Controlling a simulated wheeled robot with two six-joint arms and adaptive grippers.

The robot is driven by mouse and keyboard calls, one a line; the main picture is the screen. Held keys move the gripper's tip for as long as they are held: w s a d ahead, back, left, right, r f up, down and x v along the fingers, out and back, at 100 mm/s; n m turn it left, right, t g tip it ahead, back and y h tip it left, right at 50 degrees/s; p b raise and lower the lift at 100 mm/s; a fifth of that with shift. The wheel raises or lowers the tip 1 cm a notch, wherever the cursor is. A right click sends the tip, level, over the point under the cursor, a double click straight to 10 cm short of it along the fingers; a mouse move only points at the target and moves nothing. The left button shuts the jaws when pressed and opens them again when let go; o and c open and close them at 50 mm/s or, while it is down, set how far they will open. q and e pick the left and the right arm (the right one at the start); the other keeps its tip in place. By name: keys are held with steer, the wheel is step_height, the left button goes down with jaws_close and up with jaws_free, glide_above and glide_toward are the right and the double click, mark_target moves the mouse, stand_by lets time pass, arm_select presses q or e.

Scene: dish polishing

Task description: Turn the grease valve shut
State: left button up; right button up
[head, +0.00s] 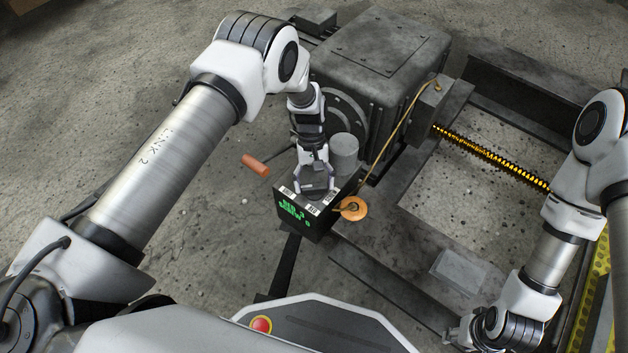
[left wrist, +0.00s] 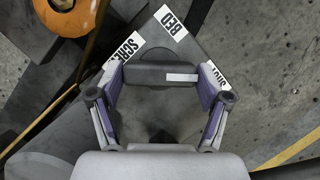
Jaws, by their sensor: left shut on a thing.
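The grease valve's dark bar handle (left wrist: 152,73) sits on top of a black box (head: 304,222) with green text reading "BED 3" and "SCREW 6". A white stripe marks the handle's right half in the left wrist view. White labels read "BED" (left wrist: 170,21) and "SCRE…" (left wrist: 122,51); a third label (left wrist: 217,76) is partly covered by a finger. My left gripper (head: 316,186) is shut on the handle, one finger at each end; it also shows in the left wrist view (left wrist: 160,92). My right gripper (head: 468,333) is low at the right, its fingers unclear.
A grey cylinder (head: 343,154) stands just behind the box. An orange disc (head: 352,208) sits at its right side, near a thin yellowish line (head: 397,130). A large grey machine housing (head: 380,55) rises behind. An orange cylinder (head: 255,165) lies on the floor at left.

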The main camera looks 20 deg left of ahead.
stand_by(0.4)
arm_select(q)
steer(key=o, duration=1.1)
steer(key=v, duration=1.2)
steer(key=shift+f, duration=0.1)
